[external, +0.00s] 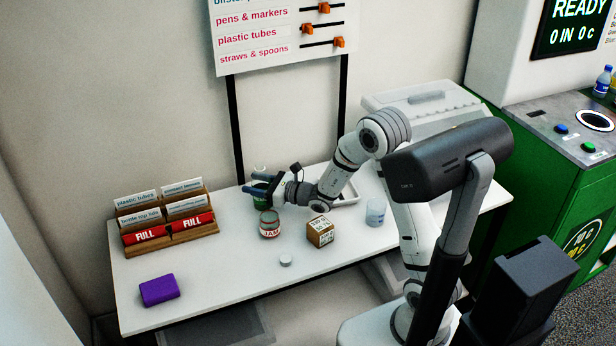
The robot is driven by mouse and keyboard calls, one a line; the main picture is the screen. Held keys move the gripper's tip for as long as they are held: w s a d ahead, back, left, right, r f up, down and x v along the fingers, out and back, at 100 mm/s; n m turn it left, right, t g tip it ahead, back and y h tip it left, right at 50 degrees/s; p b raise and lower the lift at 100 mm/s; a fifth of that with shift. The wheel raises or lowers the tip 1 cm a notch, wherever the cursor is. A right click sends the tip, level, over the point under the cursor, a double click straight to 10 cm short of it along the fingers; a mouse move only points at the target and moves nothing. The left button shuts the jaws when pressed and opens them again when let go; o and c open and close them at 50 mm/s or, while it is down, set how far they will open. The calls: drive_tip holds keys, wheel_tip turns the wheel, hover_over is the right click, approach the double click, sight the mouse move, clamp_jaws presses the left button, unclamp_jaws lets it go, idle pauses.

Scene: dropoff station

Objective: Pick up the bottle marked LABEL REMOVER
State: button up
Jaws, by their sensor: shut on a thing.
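My gripper (261,188) is over the back middle of the white table, its jaws pointing left. It is shut on a small dark green container (261,175) with a pale top, which looks like a bottle. My jaws hide much of it, and no LABEL REMOVER marking can be read at this size. I cannot tell whether its base touches the table.
A jam jar (269,224) and a labelled cardboard box (320,232) stand in front of my gripper. A clear cup (375,212), a white cap (285,260), a purple block (159,290) and a wooden card rack (170,225) are on the table (225,285).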

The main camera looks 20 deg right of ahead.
drive_tip(key=c, duration=0.3)
drive_tip(key=shift+r, duration=0.2)
